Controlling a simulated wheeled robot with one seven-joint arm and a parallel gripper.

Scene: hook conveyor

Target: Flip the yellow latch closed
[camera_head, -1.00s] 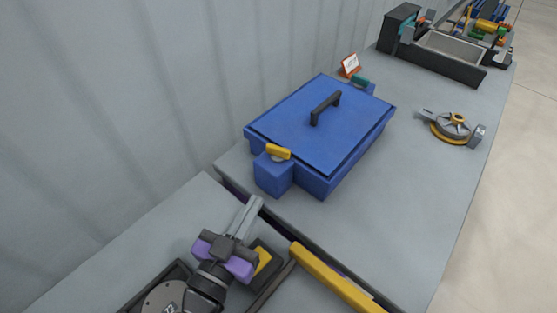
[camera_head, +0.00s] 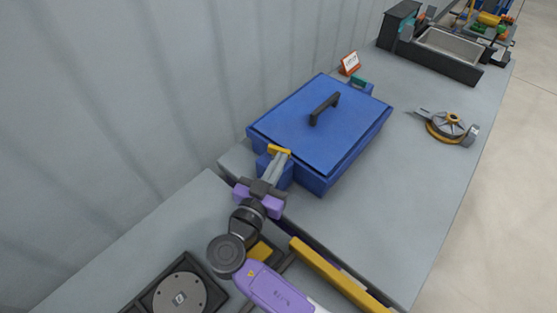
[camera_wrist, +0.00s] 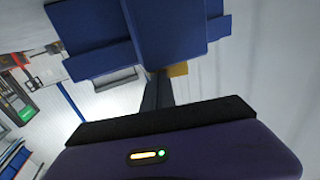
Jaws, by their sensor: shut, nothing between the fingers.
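The yellow latch (camera_head: 279,149) sits on the near-left end of a blue box (camera_head: 352,160), on a blue block at its side. The box's blue lid (camera_head: 300,112) with a black handle (camera_head: 325,107) lies on top. My gripper (camera_head: 283,158) is shut and empty, its fingertips right at the latch; whether they touch it I cannot tell. In the wrist view the fingers (camera_wrist: 157,88) reach toward the blue block (camera_wrist: 165,30), and a bit of the yellow latch (camera_wrist: 177,69) shows beside their tips. The fingers hide part of the latch and block.
A teal latch (camera_head: 359,81) is at the box's far end, near a small red-framed sign (camera_head: 350,63). A grey and yellow round device (camera_head: 452,127) lies to the right. A dark bin (camera_head: 445,55) stands at the back. A yellow bar (camera_head: 340,275) runs along the front.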

